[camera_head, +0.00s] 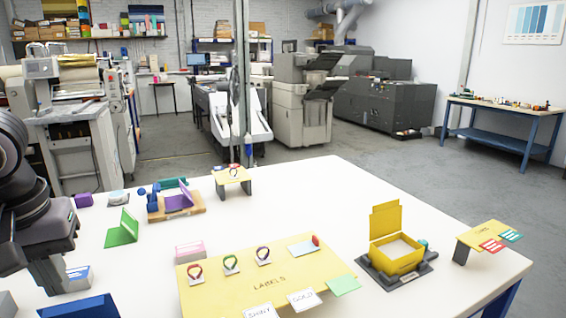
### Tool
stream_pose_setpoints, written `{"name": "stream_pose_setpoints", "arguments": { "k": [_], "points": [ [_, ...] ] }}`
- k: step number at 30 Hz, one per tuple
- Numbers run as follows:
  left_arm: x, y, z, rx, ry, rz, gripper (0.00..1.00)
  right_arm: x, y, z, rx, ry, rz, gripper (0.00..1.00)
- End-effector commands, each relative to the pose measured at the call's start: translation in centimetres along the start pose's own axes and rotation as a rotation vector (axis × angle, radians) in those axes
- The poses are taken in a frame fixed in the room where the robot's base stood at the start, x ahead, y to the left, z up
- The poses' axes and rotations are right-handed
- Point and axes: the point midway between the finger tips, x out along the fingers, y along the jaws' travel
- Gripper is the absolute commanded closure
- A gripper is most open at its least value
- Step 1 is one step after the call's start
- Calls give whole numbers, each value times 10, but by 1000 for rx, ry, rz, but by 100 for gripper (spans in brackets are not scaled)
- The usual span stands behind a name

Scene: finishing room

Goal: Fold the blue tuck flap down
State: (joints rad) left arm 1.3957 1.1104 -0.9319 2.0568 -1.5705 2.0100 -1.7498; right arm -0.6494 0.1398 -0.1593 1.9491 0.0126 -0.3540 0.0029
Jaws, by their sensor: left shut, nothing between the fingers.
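My left gripper (48,290) points down at the left edge of the view, shut and empty, beside a small white and blue box (78,276). A dark blue panel (76,308) lies just in front of it, cut off by the bottom edge. Farther back, a wooden base (188,211) holds a purple sloping piece (179,199) with blue and teal parts (173,184) behind it. I cannot tell for certain which blue part is the tuck flap. My right gripper is not in view.
A yellow labels board (222,298) with loops and cards stands at the front centre. An open yellow box (397,257) is on a dark base at right. A green folded card (121,231) stands at left. The white table (310,205) is clear in the middle.

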Motion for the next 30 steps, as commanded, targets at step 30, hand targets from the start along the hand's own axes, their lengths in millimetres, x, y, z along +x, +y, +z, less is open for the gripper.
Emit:
{"name": "stream_pose_setpoints", "arguments": {
  "k": [30],
  "points": [
    [-52, 0, -8, 0, 0, 0, 100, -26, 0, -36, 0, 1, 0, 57]
  ]
}}
